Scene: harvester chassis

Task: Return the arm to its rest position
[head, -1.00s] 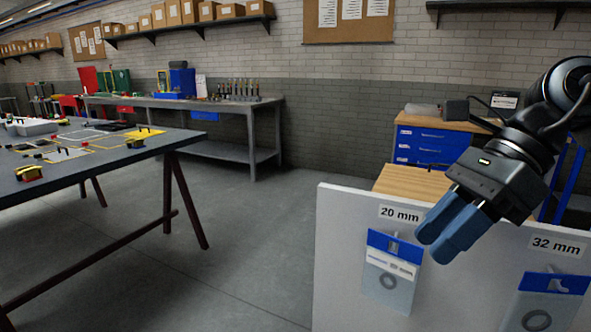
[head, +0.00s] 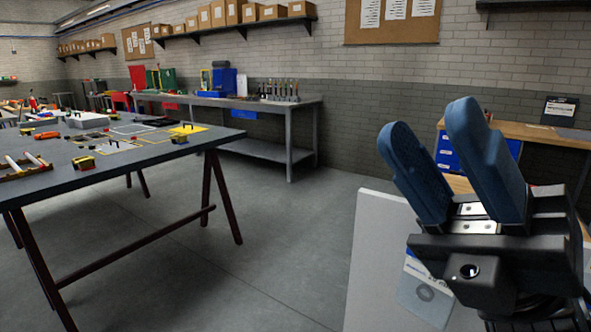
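My gripper (head: 432,135) is in the right part of the head view, close to the camera. Its two blue fingers point up and stand apart, with nothing between them. It is in front of a light panel (head: 377,255) and apart from other things as far as I can tell. The rest of my arm is mostly out of view or hidden behind the gripper.
A grey worktable (head: 150,152) with parts on it stands at the left. A grey bench (head: 300,112) runs along the back wall. A wooden-topped workbench (head: 545,135) with blue drawers stands behind my gripper. The floor (head: 240,270) between worktable and panel is clear.

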